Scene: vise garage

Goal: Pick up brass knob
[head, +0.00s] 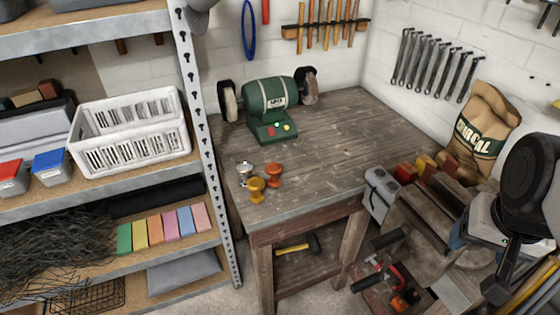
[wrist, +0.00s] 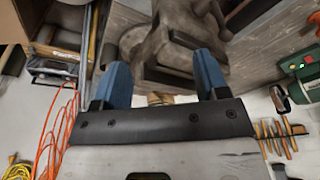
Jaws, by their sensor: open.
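Three small knobs stand close together on the left front of the wooden workbench (head: 325,130) in the head view. The brass knob (head: 256,189) is yellow-gold and nearest the bench's front edge. A copper-orange knob (head: 274,175) is just right of it, and a silver knob (head: 244,171) is just behind it to the left. My gripper (wrist: 162,68) shows two blue fingers spread wide in the wrist view, with nothing held between them. In the head view my arm is at the far right, well away from the knobs. The wrist view does not show the knobs.
A green bench grinder (head: 270,105) stands behind the knobs. A metal shelf post (head: 207,150) rises close to their left. A large vise (wrist: 165,45) lies beyond my fingers. A charcoal bag (head: 485,130) stands at the right. The bench middle is clear.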

